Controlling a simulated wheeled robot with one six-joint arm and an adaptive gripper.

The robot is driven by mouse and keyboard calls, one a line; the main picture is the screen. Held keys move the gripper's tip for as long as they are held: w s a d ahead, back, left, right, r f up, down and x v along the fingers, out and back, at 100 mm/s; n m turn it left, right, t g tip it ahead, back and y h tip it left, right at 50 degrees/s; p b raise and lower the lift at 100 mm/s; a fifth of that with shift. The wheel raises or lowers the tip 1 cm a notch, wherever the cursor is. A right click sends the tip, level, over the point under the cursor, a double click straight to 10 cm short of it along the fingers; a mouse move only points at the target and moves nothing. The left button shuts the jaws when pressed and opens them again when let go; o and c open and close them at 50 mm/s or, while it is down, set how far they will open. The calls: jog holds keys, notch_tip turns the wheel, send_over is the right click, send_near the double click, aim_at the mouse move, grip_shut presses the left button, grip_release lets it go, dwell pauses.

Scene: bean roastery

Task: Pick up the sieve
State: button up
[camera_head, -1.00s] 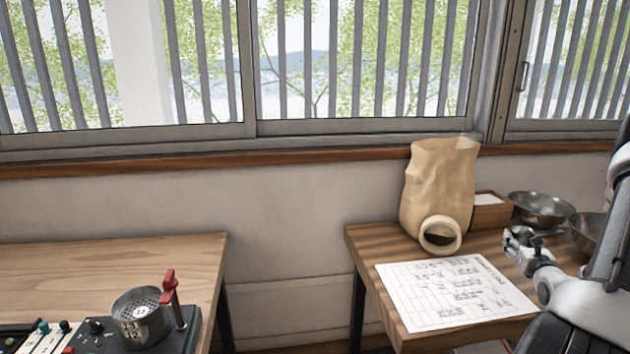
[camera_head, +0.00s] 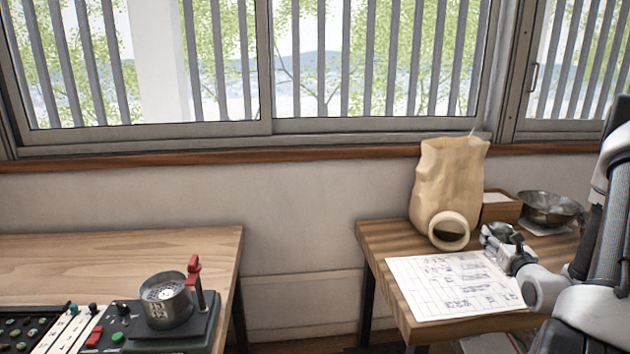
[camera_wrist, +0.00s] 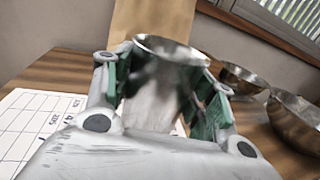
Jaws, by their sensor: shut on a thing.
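My gripper (camera_head: 503,243) is over the right-hand table, just right of the paper bag's round opening. In the wrist view my gripper (camera_wrist: 163,85) has its green-padded fingers on both sides of a round, silvery metal vessel, which I take to be the sieve (camera_wrist: 168,50). Its rim faces up, and its wall is smooth and blurred with reflections. Its bottom and any mesh are hidden. In the head view the fingers cover most of it. A perforated metal cup (camera_head: 165,302) also stands on the machine on the left table.
The brown bag (camera_head: 448,178) stands behind, with a wooden box (camera_head: 500,207) and a metal bowl (camera_head: 552,207) to its right. A second bowl (camera_wrist: 297,120) shows in the wrist view. A written sheet (camera_head: 450,285) lies in front. A gap separates the tables.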

jog(key=a+r+n+y, duration=0.1)
jog(key=a+r+y, duration=0.1)
jog(key=a, duration=0.7)
jog(key=w+a+r+n+y, duration=0.1)
jog(key=a+r+n+y, duration=0.1)
jog(key=a, duration=0.7)
jog(key=w+a+r+n+y, duration=0.1)
jog(key=a+r+y, duration=0.3)
jog(key=a, duration=0.5)
jog(key=shift+w+a+r+n+g, duration=0.25)
jog(key=shift+a+r+n+g, duration=0.05)
jog(key=shift+r+n, duration=0.3)
jog(key=shift+a, duration=0.1)
